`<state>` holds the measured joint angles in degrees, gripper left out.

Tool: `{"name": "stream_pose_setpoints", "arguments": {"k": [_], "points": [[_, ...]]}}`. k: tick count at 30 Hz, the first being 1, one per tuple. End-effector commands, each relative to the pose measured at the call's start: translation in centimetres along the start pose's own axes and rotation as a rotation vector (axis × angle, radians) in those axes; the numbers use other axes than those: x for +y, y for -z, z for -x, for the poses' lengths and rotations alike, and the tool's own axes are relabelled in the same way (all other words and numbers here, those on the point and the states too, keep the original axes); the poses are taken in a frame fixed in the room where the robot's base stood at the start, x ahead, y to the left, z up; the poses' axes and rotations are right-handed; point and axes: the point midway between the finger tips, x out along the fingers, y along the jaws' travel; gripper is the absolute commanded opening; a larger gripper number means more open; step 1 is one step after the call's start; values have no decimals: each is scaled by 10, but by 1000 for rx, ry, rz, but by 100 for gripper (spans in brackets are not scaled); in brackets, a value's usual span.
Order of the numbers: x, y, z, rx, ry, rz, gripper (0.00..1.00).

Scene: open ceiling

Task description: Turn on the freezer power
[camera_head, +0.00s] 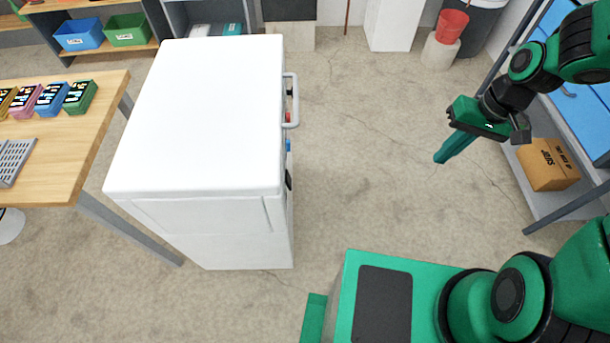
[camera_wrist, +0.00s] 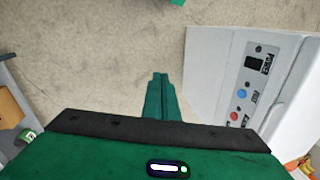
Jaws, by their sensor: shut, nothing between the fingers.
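The white freezer (camera_head: 210,110) stands left of centre in the head view, with a grey handle (camera_head: 292,101) on its right side. Its control panel faces right and is seen edge-on there. In the wrist view the freezer (camera_wrist: 213,65) is at the right. Its panel shows a black switch labelled POWER (camera_wrist: 255,63), a blue button (camera_wrist: 241,93) and a red button (camera_wrist: 233,114). My gripper (camera_head: 440,158) is shut and empty, in the air well right of the freezer. Its closed fingers also show in the wrist view (camera_wrist: 160,78), left of the panel and apart from it.
A wooden table (camera_head: 90,130) with several small coloured boxes stands left of the freezer. A shelf with a cardboard box (camera_head: 548,164) is at the right. A red bucket (camera_head: 452,25) stands at the back. The floor between freezer and gripper is clear.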

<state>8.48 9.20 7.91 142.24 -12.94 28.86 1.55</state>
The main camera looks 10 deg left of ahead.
Motion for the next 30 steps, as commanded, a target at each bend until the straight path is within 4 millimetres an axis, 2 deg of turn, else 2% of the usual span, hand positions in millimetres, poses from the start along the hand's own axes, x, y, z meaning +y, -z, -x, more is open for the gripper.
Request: {"name": "stream_pose_setpoints", "arguments": {"k": [1,6,12,15,21,30], "points": [[-19,4,-19,-17,43,31,0],[-87,12,-70,-37,205,111,0],[-160,8,-108,-59,387,151,0],[-185,5,-118,-65,451,155,0],[-206,2,-125,-69,507,154,0],[-206,2,-125,-68,508,153,0]]}}
